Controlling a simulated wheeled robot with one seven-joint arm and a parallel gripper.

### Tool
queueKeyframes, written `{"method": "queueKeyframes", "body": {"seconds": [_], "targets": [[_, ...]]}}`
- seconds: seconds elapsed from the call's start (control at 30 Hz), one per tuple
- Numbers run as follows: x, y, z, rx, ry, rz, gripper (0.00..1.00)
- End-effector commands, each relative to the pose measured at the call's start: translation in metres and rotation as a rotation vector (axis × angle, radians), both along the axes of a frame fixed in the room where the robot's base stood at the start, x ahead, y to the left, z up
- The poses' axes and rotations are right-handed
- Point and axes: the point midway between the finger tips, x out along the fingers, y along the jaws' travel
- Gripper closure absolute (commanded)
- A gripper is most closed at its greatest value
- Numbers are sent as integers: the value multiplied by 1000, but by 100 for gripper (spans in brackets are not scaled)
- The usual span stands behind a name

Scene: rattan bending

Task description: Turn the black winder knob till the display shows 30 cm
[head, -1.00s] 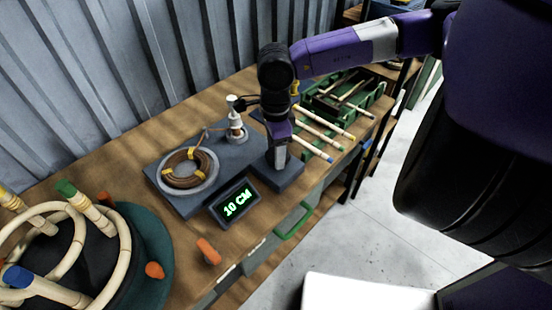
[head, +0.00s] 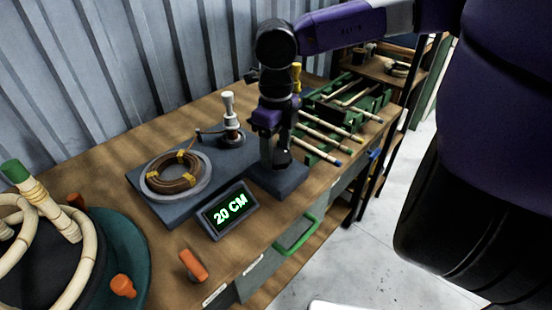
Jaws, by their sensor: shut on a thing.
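The display (head: 231,211) at the front of the winder reads 20 CM in green. My gripper (head: 275,158) points down over the grey block (head: 285,184) at the right of the winder and is shut on the black winder knob. The knob is mostly hidden by my fingers. A brown rattan coil (head: 175,172) with yellow ties lies on the round grey reel (head: 202,182) to the left. A strand runs from the coil to the white-topped post (head: 230,118) behind.
A green rack (head: 372,105) with several rattan sticks stands right of my gripper. An orange peg (head: 193,265) lies in front of the display. A teal round form (head: 130,255) with bent rattan fills the lower left. A green handle (head: 297,236) juts from the bench front.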

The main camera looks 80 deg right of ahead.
Motion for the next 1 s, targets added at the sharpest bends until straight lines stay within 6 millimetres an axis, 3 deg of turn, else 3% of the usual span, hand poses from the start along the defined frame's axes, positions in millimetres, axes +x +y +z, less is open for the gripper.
{"method": "queueKeyframes", "body": {"seconds": [0.3, 0.8, 0.83, 0.93, 1.0], "targets": [[0, 0, -1, 0, -1, -108, 83], [1, 0, 0, 1, -3, -125, 83], [1, 0, 1, 1, -3, -125, 41], [0, 0, 0, 0, -1, -125, 21], [0, 0, 0, 0, -1, -125, 21]]}}
